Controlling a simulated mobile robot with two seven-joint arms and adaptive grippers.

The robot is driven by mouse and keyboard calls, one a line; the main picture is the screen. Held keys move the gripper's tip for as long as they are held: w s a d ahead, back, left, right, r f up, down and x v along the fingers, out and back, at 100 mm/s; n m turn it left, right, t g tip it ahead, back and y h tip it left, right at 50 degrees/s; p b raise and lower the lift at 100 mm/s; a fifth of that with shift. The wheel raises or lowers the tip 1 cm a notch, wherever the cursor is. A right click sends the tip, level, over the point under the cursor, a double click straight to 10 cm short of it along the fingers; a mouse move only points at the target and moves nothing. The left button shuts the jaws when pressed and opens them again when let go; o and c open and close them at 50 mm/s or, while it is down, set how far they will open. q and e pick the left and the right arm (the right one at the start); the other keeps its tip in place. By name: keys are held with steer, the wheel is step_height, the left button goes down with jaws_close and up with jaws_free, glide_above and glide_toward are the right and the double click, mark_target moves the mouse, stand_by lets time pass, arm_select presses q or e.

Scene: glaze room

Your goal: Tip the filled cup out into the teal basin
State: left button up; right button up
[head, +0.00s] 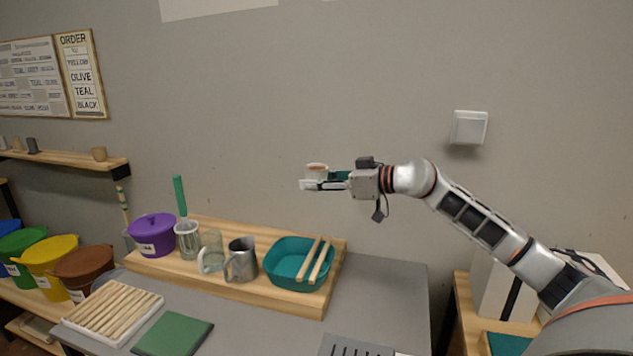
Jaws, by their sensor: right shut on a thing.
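My right gripper (325,180) is shut on a small white cup (317,171) with reddish-brown contents at its mouth. The cup looks about upright, held in the air above the basin, with a clear gap between them. The teal basin (275,267) stands on the raised wooden board, at its right part. Two light wooden sticks (313,260) lie across the basin's right side. The inside of the basin shows no clear contents. My left gripper is not in view.
A white tray of wooden rods (114,313) and a green mat (173,334) lie in front. The grey table is clear right of the board.

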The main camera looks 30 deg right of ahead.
steer(key=s+a+f+n+g+y, duration=0.1)
steer(key=s+a+f, duration=0.4)
steer(key=s+a, duration=0.1)
steer(key=s+a+f+n+g+y, duration=0.2)
steer(key=s+a+f, duration=0.4)
steer(key=s, duration=0.2)
steer(key=s+a+f+n+g+y, duration=0.1)
steer(key=s+a+f+n+y, duration=0.1)
steer(key=s+a+f, duration=0.3)
steer(key=shift+s+a+f+g, duration=0.15)
steer(key=shift+s+a, duration=0.15)
steer(key=shift+s, duration=0.5)
steer(key=shift+s+a+g, duration=0.15)
steer(key=shift+s+a, duration=0.15)
steer(key=shift+s, duration=0.45)
